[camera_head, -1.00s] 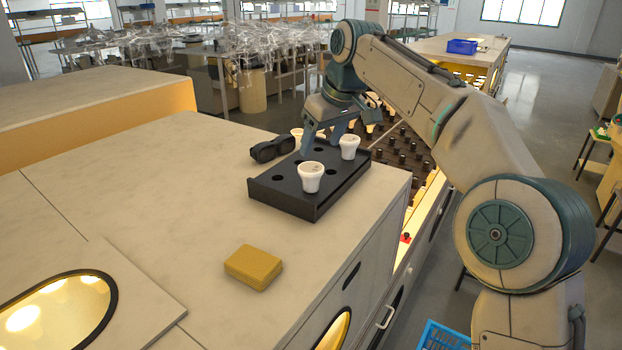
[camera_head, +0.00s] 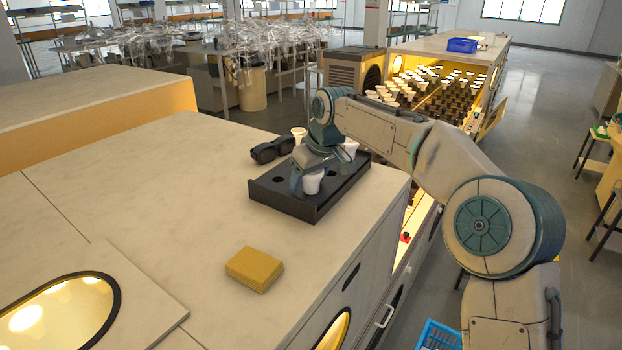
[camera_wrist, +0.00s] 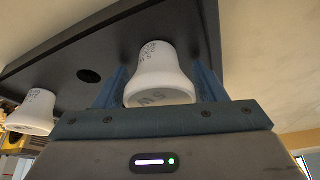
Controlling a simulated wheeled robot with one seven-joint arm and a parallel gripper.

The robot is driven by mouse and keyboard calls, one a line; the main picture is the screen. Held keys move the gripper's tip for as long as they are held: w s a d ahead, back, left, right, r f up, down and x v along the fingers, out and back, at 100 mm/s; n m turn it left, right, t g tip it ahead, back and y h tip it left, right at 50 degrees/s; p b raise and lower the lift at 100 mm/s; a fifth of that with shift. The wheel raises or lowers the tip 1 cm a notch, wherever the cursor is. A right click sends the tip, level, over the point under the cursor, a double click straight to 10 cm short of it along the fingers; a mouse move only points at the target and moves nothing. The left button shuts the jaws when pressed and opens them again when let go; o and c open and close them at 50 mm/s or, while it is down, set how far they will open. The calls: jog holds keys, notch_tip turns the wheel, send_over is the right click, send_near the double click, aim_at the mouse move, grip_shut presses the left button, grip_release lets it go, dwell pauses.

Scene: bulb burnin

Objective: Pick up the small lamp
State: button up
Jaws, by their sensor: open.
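A white lamp (camera_head: 312,184) stands in the front part of a black tray (camera_head: 285,204), partly covered by my gripper (camera_head: 308,186). In the wrist view my gripper (camera_wrist: 160,84) is open, one finger on each side of this lamp (camera_wrist: 160,72); a gap shows beside it, and I cannot tell whether either finger touches. A second white lamp (camera_head: 351,147) sits at the tray's right, partly behind my arm. A third white lamp (camera_head: 299,133) shows at the far side. One other lamp (camera_wrist: 33,112) is at the left of the wrist view.
The tray has empty round holes. Dark goggles (camera_head: 272,150) lie left of it. A yellow block (camera_head: 254,269) lies on the bare counter (camera_head: 150,190) in front.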

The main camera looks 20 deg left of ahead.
jog(key=c, duration=0.7)
jog(key=shift+r, duration=0.1)
jog(key=shift+c, duration=0.2)
